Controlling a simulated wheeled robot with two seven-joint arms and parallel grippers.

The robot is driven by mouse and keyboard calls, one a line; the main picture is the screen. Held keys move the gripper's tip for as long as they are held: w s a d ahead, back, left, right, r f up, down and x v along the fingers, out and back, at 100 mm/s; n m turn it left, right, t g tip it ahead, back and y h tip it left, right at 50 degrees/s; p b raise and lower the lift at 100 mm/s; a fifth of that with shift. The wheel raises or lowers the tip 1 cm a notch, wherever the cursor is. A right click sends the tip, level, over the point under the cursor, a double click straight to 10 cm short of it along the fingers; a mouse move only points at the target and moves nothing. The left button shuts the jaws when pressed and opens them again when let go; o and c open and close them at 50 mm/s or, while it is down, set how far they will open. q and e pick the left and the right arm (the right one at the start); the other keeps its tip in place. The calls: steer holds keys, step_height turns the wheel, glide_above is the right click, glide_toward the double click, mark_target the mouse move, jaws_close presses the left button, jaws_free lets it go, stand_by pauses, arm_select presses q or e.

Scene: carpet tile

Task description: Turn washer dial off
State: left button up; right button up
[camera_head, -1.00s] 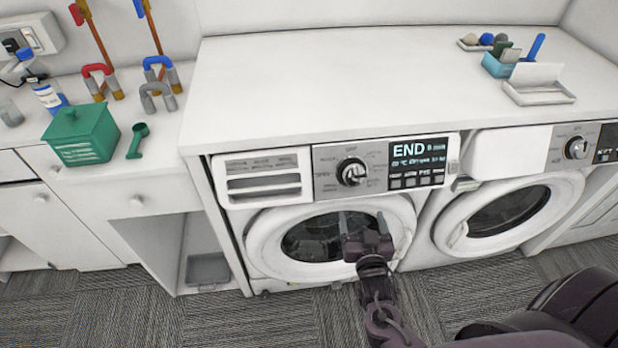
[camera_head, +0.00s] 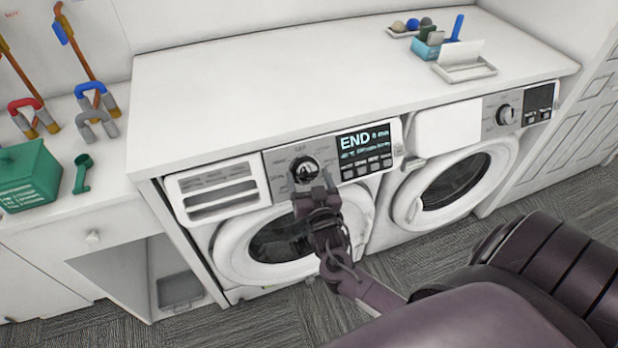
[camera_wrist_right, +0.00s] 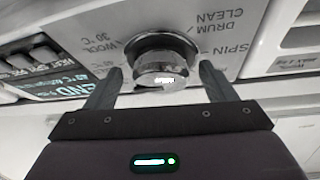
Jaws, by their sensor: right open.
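The washer dial (camera_head: 304,169) is a round silver and black knob on the control panel of the left front-loading washer (camera_head: 232,262). The display (camera_head: 362,145) beside it reads END. My right gripper (camera_head: 314,188) is open just in front of the dial and hides part of its lower edge. In the right wrist view, the dial (camera_wrist_right: 163,58) sits between the two spread fingers, with a gap on each side. Printed labels surround it upside down there. The dial's exact pointer setting is not clear. My left gripper is out of view.
A second machine (camera_head: 482,155) with its own dial (camera_head: 506,115) stands to the right. The white countertop (camera_head: 270,85) above is mostly clear, with a blue holder (camera_head: 427,47) and a white tray (camera_head: 465,70) at the back right. A green box (camera_head: 28,175) sits at left.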

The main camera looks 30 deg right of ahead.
steer(key=c, duration=1)
steer(key=shift+n, duration=0.4)
steer(key=n+y, duration=0.1)
steer(key=n+y+p, duration=0.1)
steer(key=n, duration=0.2)
steer(key=shift+d+r+n+t+y, duration=0.15)
steer(key=shift+d+n+t+y, duration=0.15)
steer(key=shift+n+y, duration=0.1)
steer(key=n+y+p, duration=0.1)
steer(key=n, duration=0.1)
steer(key=n+y, duration=0.1)
steer(key=n, duration=0.1)
steer(key=n+y+p, duration=0.1)
steer(key=n+y, duration=0.1)
steer(key=n, duration=0.1)
steer(key=shift+d+r+p, duration=0.1)
steer(key=shift+d+p, duration=0.15)
steer(key=shift+p, duration=0.1)
steer(key=n+g+y+p, duration=0.1)
steer(key=n, duration=0.2)
steer(key=n+g+y+p, duration=0.1)
steer(key=n, duration=0.2)
steer(key=shift+d+r, duration=0.2)
steer(key=shift+n+g+y+p, duration=0.5)
steer(key=shift+n+g, duration=0.2)
steer(key=shift+n, duration=1.1)
